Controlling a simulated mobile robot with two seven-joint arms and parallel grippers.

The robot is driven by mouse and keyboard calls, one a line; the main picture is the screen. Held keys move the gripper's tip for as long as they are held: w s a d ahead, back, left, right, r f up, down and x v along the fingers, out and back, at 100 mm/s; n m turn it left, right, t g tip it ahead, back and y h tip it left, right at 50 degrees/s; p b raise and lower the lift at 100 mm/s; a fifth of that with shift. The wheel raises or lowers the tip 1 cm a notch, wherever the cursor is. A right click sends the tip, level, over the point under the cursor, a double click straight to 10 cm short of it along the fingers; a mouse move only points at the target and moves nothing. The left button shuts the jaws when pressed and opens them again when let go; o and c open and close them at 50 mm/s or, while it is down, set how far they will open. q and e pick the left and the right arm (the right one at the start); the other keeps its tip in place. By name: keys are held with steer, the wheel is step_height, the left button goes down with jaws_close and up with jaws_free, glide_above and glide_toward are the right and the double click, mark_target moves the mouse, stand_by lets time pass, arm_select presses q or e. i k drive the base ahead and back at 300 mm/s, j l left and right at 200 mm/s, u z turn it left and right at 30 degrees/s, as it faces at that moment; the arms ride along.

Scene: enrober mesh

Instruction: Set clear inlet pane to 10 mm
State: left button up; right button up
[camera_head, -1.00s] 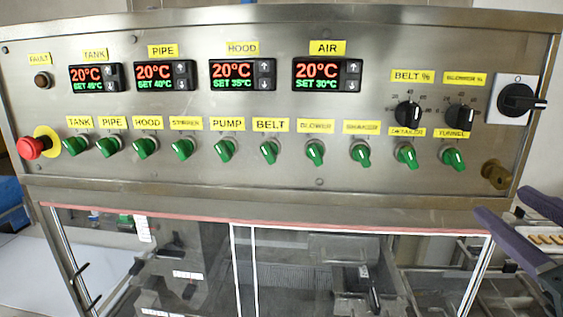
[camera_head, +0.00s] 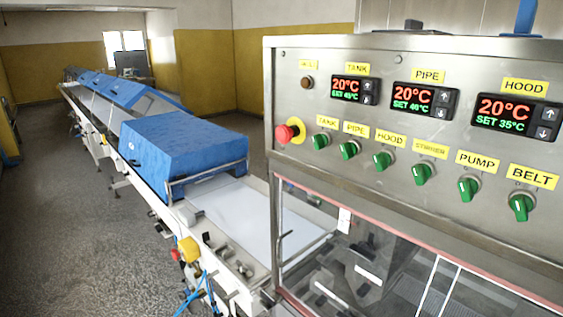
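Clear panes (camera_head: 392,262) with a red top edge and white vertical strips front the enrober housing below the control panel, at the lower right. I cannot tell whether one of them is the inlet pane, and no 10 mm mark or scale is legible. A thin bent metal handle (camera_head: 284,243) stands at the left end of the housing, beside a white belt (camera_head: 245,215). Neither of my grippers is in view.
The steel control panel (camera_head: 400,170) carries displays, green knobs and a red stop button (camera_head: 288,132). A long conveyor line with a blue cover (camera_head: 175,150) runs to the back left. The grey floor (camera_head: 70,220) at the left is open.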

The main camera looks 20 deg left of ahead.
mark_target(181, 178)
steer(key=u, duration=1.1)
